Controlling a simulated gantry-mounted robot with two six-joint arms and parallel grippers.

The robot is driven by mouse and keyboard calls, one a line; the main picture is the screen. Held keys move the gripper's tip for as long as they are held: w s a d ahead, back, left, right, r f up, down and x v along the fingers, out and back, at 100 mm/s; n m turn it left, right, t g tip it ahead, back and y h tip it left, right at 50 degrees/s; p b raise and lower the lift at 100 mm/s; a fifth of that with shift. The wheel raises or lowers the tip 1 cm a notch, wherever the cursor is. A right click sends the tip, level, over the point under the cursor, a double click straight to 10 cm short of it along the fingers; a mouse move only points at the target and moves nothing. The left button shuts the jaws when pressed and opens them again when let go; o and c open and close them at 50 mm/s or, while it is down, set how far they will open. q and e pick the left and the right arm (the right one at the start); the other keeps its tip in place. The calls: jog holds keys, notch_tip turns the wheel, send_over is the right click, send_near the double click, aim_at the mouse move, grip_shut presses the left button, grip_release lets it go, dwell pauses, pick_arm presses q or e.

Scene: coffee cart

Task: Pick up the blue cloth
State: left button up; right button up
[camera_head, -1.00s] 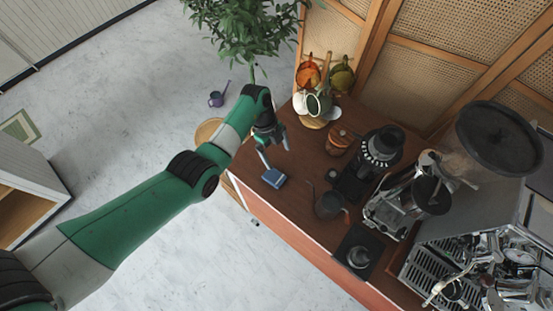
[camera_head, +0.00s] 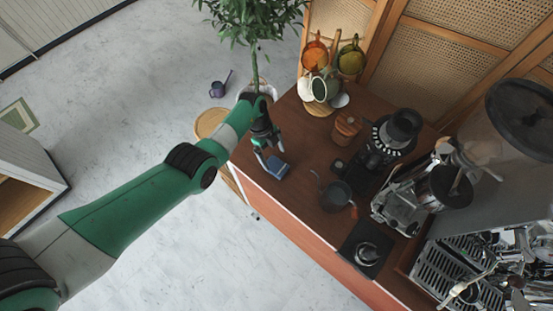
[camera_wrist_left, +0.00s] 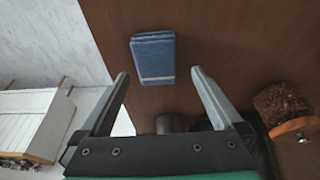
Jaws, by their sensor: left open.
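The blue cloth (camera_head: 278,167) is a small folded block with a light stripe near one edge. It lies flat on the brown counter (camera_head: 290,205) near its left edge. In the left wrist view the cloth (camera_wrist_left: 153,58) lies ahead of the fingertips and between their lines. My left gripper (camera_head: 269,151) is above the counter, close to the cloth. It also shows in the left wrist view (camera_wrist_left: 159,73) with its two fingers spread and nothing between them. My right gripper is not seen.
A coffee grinder (camera_head: 392,138) and an espresso machine (camera_head: 465,270) are farther right. Cups hang on a stand (camera_head: 319,108) at the back. A potted plant (camera_head: 252,40) stands behind.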

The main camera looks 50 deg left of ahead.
aim_at(276, 165)
pick_arm(q)
jog(key=b+x, duration=0.1)
jog(key=x, duration=0.3)
jog(key=shift+s+b, duration=0.2)
jog(key=shift+b, duration=0.15)
jog(key=shift+f, duration=0.3)
jog(key=c, duration=1.3)
jog(key=shift+r, duration=0.1)
